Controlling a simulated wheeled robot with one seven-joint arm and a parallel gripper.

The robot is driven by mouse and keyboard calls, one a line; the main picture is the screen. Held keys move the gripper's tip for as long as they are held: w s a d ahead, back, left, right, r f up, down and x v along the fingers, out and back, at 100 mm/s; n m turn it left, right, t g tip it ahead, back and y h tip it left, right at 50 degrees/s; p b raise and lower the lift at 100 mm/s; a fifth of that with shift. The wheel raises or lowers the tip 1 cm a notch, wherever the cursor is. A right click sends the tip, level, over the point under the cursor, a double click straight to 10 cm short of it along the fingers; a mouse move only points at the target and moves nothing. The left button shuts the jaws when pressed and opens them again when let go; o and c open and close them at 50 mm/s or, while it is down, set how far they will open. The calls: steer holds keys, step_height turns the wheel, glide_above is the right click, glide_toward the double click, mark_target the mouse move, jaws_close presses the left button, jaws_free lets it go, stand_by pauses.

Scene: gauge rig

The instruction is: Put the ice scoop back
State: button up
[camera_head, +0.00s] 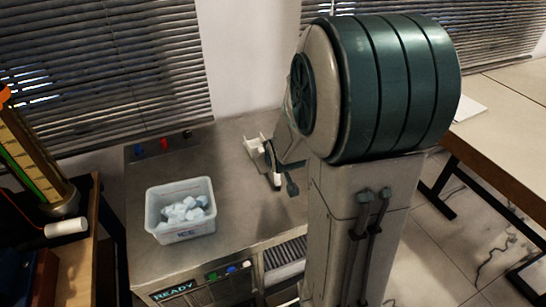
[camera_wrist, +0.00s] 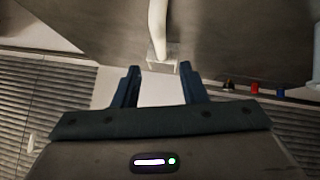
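My gripper (camera_wrist: 160,72) is over the steel counter, with its two dark fingers standing well apart. In the wrist view a slim white piece (camera_wrist: 157,30), which looks like the scoop's handle, ends in a small block near the fingertips. I cannot tell whether the fingers touch it. A pale area fills the gap between the fingers; I cannot tell if it is a thing or the wall. In the head view my gripper (camera_head: 280,172) is beside a white bracket-like holder (camera_head: 256,150), partly hidden by my arm. A white bin (camera_head: 182,235) marked ICE holds pale blue ice cubes.
The steel counter (camera_head: 225,180) is clear between the bin and my gripper. Red, blue and dark knobs (camera_head: 164,144) sit along its back edge. A READY display (camera_head: 174,291) is on its front. A wooden table with a gauge (camera_head: 30,150) stands left; another table stands right.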

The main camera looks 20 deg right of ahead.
steer(key=s+a+r+g+y, duration=0.1)
steer(key=s+a+r+g, duration=0.2)
steer(key=s, duration=0.7)
steer(key=s+a+r+m+g, duration=0.1)
steer(key=s+a+r+g, duration=0.2)
steer(key=s+a, duration=0.3)
steer(key=s+r, duration=0.1)
steer(key=s, duration=0.3)
steer(key=shift+s+a+r+y, duration=0.15)
steer(key=shift+a+r+y, duration=0.2)
steer(key=shift+r+y, duration=0.05)
steer(key=shift+d, duration=0.15)
